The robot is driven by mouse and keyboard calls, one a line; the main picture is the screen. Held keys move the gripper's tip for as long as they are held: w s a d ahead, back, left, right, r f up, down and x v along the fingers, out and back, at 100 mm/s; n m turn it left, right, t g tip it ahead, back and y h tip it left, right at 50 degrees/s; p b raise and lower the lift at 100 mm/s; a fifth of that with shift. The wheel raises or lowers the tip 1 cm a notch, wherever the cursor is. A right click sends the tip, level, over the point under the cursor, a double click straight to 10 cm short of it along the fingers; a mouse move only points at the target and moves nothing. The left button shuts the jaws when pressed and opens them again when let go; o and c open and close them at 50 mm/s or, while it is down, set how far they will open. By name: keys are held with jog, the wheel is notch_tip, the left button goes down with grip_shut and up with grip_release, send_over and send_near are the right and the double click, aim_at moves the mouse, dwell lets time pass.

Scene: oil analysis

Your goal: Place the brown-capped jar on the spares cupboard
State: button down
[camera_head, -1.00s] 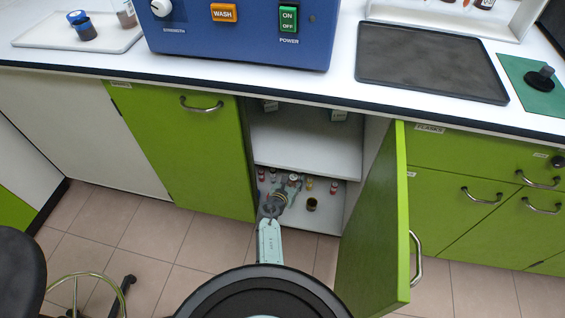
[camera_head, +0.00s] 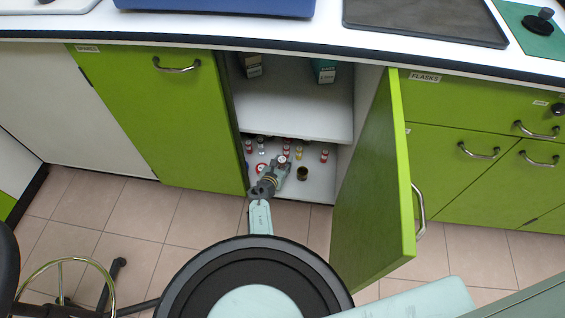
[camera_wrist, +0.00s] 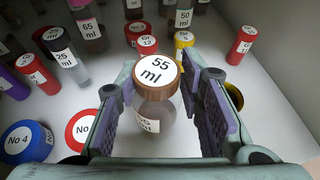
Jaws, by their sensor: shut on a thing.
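The brown-capped jar (camera_wrist: 157,92), clear-bodied with a white "55 ml" label on its lid, stands upright between my gripper's two fingers in the wrist view. My gripper (camera_wrist: 158,112) is shut on it, with a padded finger on each side. In the head view my gripper (camera_head: 276,176) is inside the open green cupboard, low over its bottom shelf (camera_head: 318,183). A label (camera_head: 87,48) on the closed left door (camera_head: 150,120) may read "SPARES".
Red-capped tubes (camera_wrist: 242,45), a yellow-capped one (camera_wrist: 184,40), and a blue lid (camera_wrist: 28,141) stand close around my gripper. The open door (camera_head: 375,190) bounds the right side; a middle shelf (camera_head: 300,115) lies above.

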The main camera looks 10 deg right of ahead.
jog(key=shift+f, duration=0.25)
jog(key=c, duration=1.1)
grip_release()
jog(key=shift+r, duration=0.1)
jog(key=shift+r, duration=0.3)
jog(key=p+v, duration=0.7)
jog(key=v, duration=0.5)
jog(key=shift+p, duration=0.4)
